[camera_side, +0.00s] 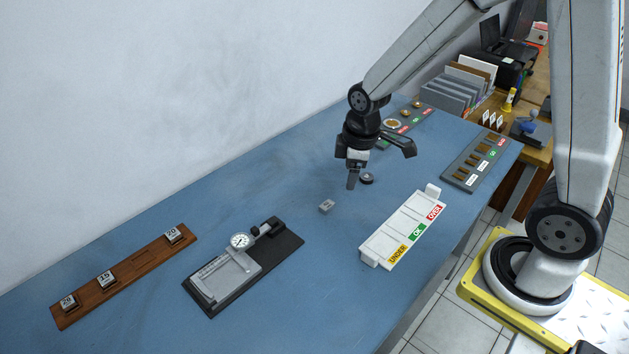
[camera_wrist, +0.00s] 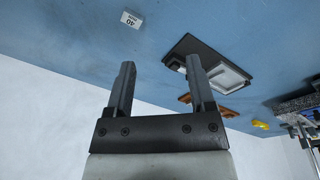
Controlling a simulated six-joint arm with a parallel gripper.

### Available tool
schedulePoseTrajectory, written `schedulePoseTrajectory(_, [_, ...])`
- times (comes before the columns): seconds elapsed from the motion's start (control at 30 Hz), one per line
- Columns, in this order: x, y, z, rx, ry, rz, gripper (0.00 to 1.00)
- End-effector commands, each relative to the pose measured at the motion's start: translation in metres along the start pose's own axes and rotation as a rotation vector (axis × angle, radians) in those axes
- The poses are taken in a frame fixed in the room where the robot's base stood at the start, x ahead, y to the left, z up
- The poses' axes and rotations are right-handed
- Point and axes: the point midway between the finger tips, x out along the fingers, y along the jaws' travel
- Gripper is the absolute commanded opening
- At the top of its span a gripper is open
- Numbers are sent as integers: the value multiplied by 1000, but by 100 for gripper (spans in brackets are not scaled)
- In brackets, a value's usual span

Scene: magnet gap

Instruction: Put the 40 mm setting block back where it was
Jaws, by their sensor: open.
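The 40 mm setting block (camera_side: 326,206) is a small grey block lying alone on the blue table. In the wrist view, the block (camera_wrist: 131,19) shows a white face marked 40 near the top edge. My gripper (camera_side: 352,182) is above the table, right of the block and apart from it. In the wrist view its two fingers (camera_wrist: 160,62) are spread with nothing between them. Bare recesses (camera_side: 147,258) show between those two.
A dial gauge on a dark base (camera_side: 285,247) stands between rack and block. A white UNDER/OK/OVER tray (camera_side: 378,244) lies to the right. Grey sorting boards (camera_side: 455,177) lie farther back.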

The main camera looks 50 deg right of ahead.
Motion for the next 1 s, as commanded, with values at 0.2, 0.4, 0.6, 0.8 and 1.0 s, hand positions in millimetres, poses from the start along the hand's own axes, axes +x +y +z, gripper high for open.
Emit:
schedulePoseTrajectory(0.2, [-14, -29, 22, 315, 43, 23, 70])
schedulePoseTrajectory(0.4, [-21, -50, 40, 557, 79, 29, 70])
schedulePoseTrajectory(0.6, [-24, -59, 48, 670, 97, 29, 70])
schedulePoseTrajectory(0.8, [-24, -60, 49, 684, 98, 28, 70])
schedulePoseTrajectory(1.0, [-24, -60, 49, 682, 97, 28, 70])
